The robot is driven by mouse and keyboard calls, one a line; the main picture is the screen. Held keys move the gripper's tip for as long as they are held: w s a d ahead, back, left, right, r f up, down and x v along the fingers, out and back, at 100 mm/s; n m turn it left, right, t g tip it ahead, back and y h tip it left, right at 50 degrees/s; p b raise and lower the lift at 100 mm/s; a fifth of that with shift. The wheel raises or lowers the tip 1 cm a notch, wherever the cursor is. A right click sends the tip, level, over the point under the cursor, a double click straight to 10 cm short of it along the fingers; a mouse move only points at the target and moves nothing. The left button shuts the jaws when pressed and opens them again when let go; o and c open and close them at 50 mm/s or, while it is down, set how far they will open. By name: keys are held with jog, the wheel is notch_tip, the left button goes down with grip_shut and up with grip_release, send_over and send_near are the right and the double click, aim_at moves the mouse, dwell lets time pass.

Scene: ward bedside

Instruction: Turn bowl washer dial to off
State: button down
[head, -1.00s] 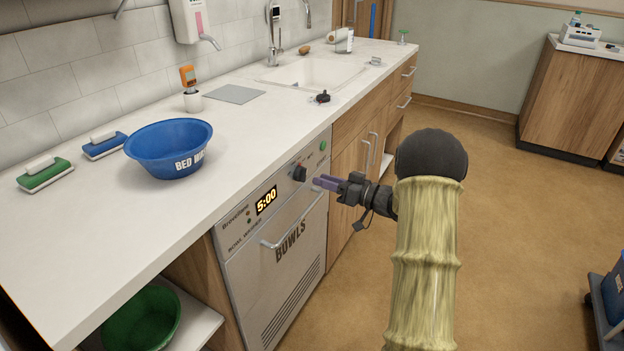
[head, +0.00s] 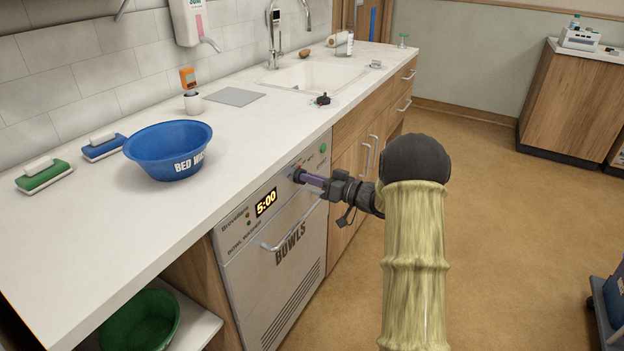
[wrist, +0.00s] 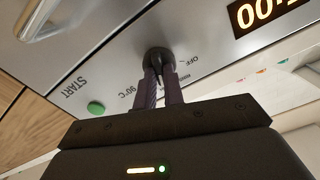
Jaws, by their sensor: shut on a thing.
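The bowl washer (head: 272,258) is a grey front-panel machine under the counter, marked BOWLS, with a lit display (head: 266,202) reading 5:00. Its black dial (head: 297,173) sits on the panel between the display and the green start button (head: 323,148). My gripper (head: 304,177) reaches the panel from the right, its purple fingers shut on the dial. In the wrist view the fingers close around the dial (wrist: 157,58), with the OFF and 90°C labels around it. The dial's pointer is hidden by the fingers, so I cannot tell its setting.
A washer handle (head: 290,228) juts out below the panel. The counter (head: 130,225) above holds a blue bowl (head: 168,150), two brushes and a small black item (head: 322,100). A green bowl (head: 140,320) sits on the lower shelf.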

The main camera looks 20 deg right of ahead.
jog(key=shift+n, duration=0.4)
jog(key=shift+s+a+f+n+b, duration=0.15)
jog(key=shift+n+b, duration=2.1)
jog(key=shift+n, duration=1.5)
jog(key=shift+f+n+b, duration=0.1)
jog(key=shift+n+b, duration=2.1)
jog(key=shift+n, duration=1.55)
jog(key=c, duration=1.5)
grip_release()
jog(key=shift+r, duration=0.1)
jog(key=p+v, duration=0.3)
jog(key=v, duration=1.4)
jog(key=shift+s, duration=0.2)
